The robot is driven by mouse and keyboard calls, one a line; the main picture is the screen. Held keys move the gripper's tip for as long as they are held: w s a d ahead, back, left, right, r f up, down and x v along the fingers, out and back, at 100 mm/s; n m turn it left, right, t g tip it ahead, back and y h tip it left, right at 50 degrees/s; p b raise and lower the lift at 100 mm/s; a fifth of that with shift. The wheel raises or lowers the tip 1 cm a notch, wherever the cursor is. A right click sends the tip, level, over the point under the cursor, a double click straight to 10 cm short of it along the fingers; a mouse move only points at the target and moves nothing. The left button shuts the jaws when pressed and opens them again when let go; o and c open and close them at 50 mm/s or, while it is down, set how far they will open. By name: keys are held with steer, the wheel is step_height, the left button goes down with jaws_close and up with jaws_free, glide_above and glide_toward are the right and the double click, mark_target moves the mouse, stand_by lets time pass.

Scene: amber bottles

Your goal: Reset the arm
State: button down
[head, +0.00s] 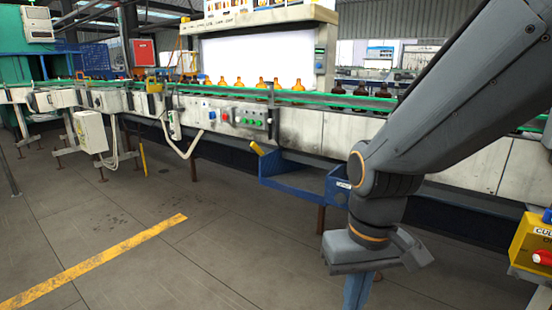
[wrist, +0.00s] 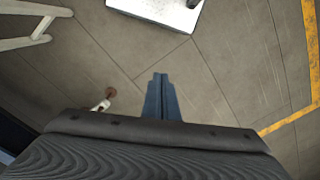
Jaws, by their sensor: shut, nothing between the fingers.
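My gripper (wrist: 160,78) shows in the wrist view as two blue-grey fingers pressed together, pointing down over the bare floor, with nothing between them. In the head view my gripper (head: 356,292) hangs below my grey arm at the lower right, its tips cut off by the bottom edge. My arm reaches in from the upper right, in front of the conveyor line. Amber bottles (head: 260,84) stand on the conveyor (head: 300,122), well apart from my gripper.
A blue tray (head: 300,184) juts out below the conveyor, close behind my arm. A yellow box (head: 533,245) with a red part stands at the right edge. The floor (head: 150,260) at left is open, with a yellow line (head: 95,262). A white panel (wrist: 155,10) shows in the wrist view.

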steer(key=d+r+m+p, duration=0.2)
steer(key=d+r+p, duration=0.4)
steer(key=p, duration=0.4)
steer(key=shift+s, duration=0.35)
steer(key=shift+w+d+r, duration=0.1)
